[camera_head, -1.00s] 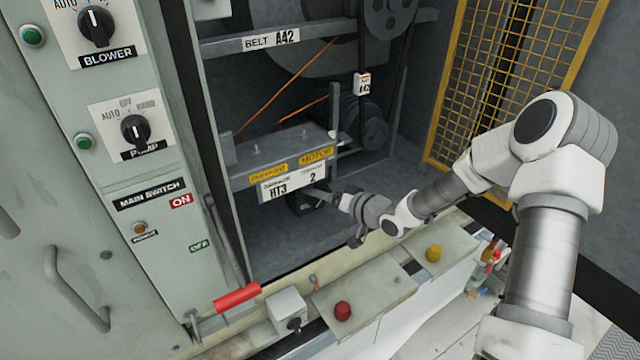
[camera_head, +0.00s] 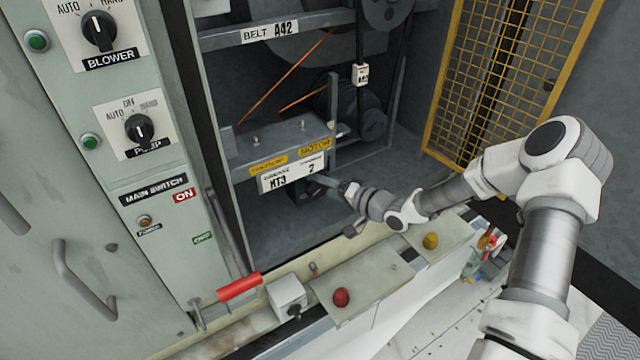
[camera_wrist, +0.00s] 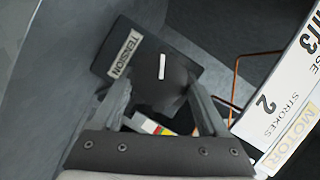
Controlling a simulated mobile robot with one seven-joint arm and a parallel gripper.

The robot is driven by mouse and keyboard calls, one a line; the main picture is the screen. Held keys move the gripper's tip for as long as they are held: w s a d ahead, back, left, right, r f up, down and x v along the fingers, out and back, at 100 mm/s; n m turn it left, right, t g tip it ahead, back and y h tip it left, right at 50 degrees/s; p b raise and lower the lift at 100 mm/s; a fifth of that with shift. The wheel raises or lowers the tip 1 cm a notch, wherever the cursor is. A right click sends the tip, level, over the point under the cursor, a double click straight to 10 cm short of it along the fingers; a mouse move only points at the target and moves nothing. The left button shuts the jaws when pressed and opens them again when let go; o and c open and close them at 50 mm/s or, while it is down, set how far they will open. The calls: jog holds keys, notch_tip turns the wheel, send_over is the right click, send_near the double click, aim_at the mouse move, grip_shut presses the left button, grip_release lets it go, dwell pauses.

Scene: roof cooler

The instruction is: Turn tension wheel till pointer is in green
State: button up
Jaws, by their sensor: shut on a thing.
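The tension wheel shows in the wrist view as a dark, square-looking block (camera_wrist: 182,78) with a white line on its face. A "TENSION" label (camera_wrist: 125,57) is beside the line. My gripper (camera_wrist: 160,98) has one finger on each side of the block and is shut on it. A small strip with white, yellow and red (camera_wrist: 152,126) shows between the fingers, partly hidden by the gripper body. I cannot make out a pointer or any green on it. In the head view my gripper (camera_head: 322,182) reaches in under the white "MT3" plate (camera_head: 293,176), and the wheel is mostly hidden.
The motor base (camera_head: 270,145) is just above my gripper, with belts and pulleys (camera_head: 370,120) behind. A red-handled lever (camera_head: 239,287), red knob (camera_head: 341,297) and yellow knob (camera_head: 431,241) stand along the front ledge. A yellow mesh guard (camera_head: 500,80) is at the right.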

jog(key=o, duration=1.2)
jog(key=shift+o, duration=0.2)
jog(key=b+v, duration=0.1)
jog(key=v, duration=1.6)
jog(key=shift+d, duration=0.2)
